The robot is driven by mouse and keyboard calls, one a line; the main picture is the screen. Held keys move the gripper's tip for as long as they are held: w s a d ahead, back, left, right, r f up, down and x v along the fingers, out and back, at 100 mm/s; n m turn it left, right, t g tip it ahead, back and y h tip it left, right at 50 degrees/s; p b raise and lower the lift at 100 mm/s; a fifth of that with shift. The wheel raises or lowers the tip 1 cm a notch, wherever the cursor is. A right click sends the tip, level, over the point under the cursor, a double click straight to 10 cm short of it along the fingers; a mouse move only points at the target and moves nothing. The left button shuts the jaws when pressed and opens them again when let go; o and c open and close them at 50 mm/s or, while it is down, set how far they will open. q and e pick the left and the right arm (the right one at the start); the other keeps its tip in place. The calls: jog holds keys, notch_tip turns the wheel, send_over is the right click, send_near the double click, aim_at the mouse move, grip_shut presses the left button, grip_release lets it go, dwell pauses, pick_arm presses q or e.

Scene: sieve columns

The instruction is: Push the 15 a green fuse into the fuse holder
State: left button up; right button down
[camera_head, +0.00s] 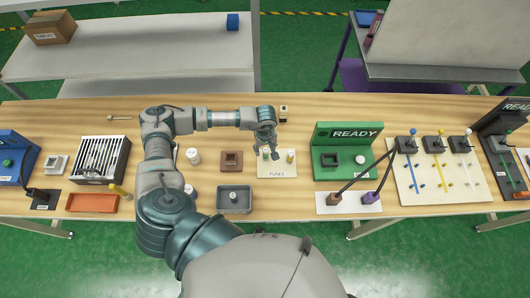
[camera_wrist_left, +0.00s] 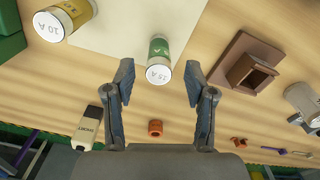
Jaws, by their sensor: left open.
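The green fuse (camera_wrist_left: 158,60), with a white end that appears to read 15 A, stands on the pale fuse board (camera_wrist_left: 120,30). My left gripper (camera_wrist_left: 158,85) is open, with its fingertips on either side of the fuse in the wrist view and apart from it. In the head view my left gripper (camera_head: 267,146) hangs over the back of the fuse board (camera_head: 277,174) and partly hides the green fuse. The brown square fuse holder (camera_head: 231,161) sits left of the board; it also shows in the wrist view (camera_wrist_left: 248,73), its socket looking empty. My right gripper is not in view.
A yellow 20 A fuse (camera_wrist_left: 65,18) stands near the green one, also seen in the head view (camera_head: 290,156). A small block (camera_head: 283,113) lies behind the board. A grey tray (camera_head: 234,201) is in front of the holder, a green READY station (camera_head: 347,150) to the right.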

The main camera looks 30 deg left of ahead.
pick_arm(q)
jog(key=shift+d+f, duration=0.15)
jog(key=shift+f, duration=0.5)
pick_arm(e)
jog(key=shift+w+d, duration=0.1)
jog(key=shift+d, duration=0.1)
pick_arm(q)
grip_shut()
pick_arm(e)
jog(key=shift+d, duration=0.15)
